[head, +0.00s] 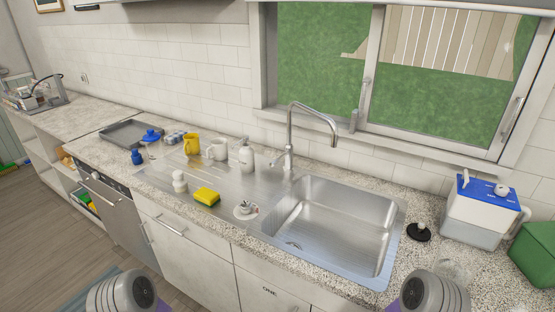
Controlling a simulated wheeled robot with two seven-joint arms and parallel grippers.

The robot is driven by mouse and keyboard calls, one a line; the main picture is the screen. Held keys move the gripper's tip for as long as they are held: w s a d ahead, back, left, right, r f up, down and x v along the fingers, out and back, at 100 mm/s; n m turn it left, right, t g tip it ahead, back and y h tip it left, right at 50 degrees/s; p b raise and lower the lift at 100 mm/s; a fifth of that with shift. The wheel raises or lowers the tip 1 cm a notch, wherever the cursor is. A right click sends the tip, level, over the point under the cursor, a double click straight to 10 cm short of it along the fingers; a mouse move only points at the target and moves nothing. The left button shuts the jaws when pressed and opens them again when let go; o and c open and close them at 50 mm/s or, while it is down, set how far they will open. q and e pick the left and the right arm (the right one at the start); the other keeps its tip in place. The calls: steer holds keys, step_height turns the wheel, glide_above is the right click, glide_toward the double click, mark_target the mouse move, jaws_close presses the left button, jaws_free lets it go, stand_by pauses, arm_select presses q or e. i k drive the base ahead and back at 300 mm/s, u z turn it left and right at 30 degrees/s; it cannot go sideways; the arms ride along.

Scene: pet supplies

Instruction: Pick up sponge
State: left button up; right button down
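A yellow sponge (207,196) with a darker, greenish underside lies on the steel drainboard, left of the sink (335,228) and close to the counter's front edge. Nothing touches it from above. Neither of my grippers shows in the head view. Only grey rounded parts of my own arms show at the bottom edge, one on the left and one on the right, both well apart from the sponge.
Around the sponge stand a white bottle-like item (179,181), a soap dispenser (247,155), a white mug (217,149), a yellow mug (192,144) and a small white item (245,209). The faucet (290,135) rises behind the sink. A blue-and-white container (480,212) stands at right.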

mark_target(205, 196)
steer(key=k, duration=0.65)
steer(key=u, duration=0.65)
steer(key=i, duration=1.3)
steer(key=u, duration=0.6)
